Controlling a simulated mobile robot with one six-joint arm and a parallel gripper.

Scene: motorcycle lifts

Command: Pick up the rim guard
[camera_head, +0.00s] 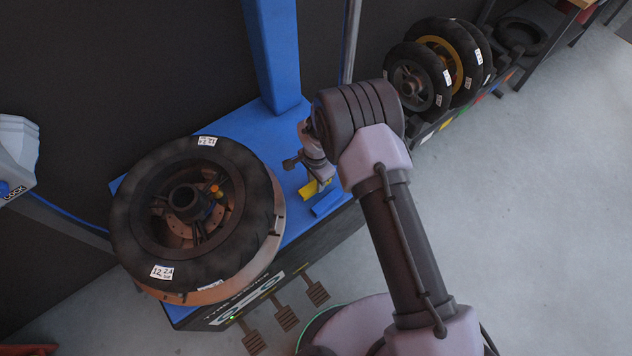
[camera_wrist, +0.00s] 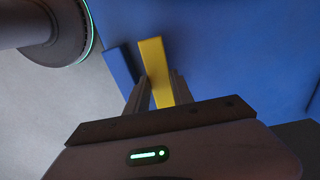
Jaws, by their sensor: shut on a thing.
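The yellow rim guard (camera_head: 309,189) is a short, flat bar near the right front edge of the blue tyre machine top. In the wrist view the yellow bar (camera_wrist: 155,58) passes between the two fingers of my gripper (camera_wrist: 160,80), which are closed on it. A similar blue bar (camera_wrist: 121,64) lies just left of it, outside the fingers. The blue bar (camera_head: 329,198) also shows in the head view, at the machine's edge. In the head view my gripper (camera_head: 316,176) points down at the yellow bar, and its fingertips are hard to make out. I cannot tell whether the bar is lifted.
A tyre on a wheel (camera_head: 135,215) lies flat on the machine's left side, close to my gripper. A blue column (camera_head: 272,55) rises behind. Pedals (camera_head: 285,318) stick out in front. Several wheels (camera_head: 418,85) stand on a rack at upper right. The grey floor at right is clear.

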